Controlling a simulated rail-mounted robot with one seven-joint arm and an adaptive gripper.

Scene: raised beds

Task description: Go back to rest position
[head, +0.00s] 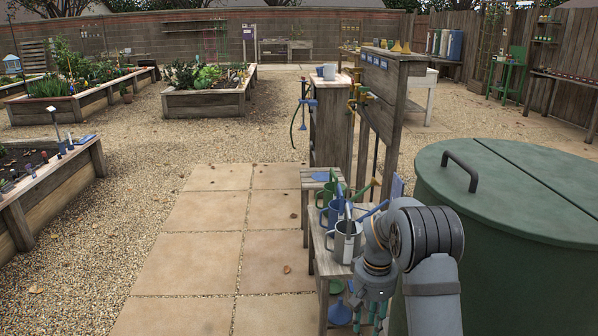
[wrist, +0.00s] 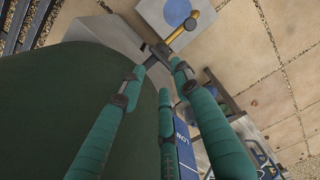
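My gripper (head: 371,314) hangs at the lower right of the head view, pointing down, between the bench with watering cans and the large green lidded barrel. Its teal fingers also show in the wrist view (wrist: 161,68), spread apart at their bases and coming closer toward the tips. The gripper looks open, and I see nothing held between the fingers. The fingertips in the head view are partly cut off by the bottom edge. My arm bends over from the lower right of the head view.
A wooden bench (head: 319,262) with several watering cans, including a grey one (head: 345,242), stands close left of my gripper. The green barrel (head: 520,215) is close on the right. Raised beds (head: 205,103) stand farther off.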

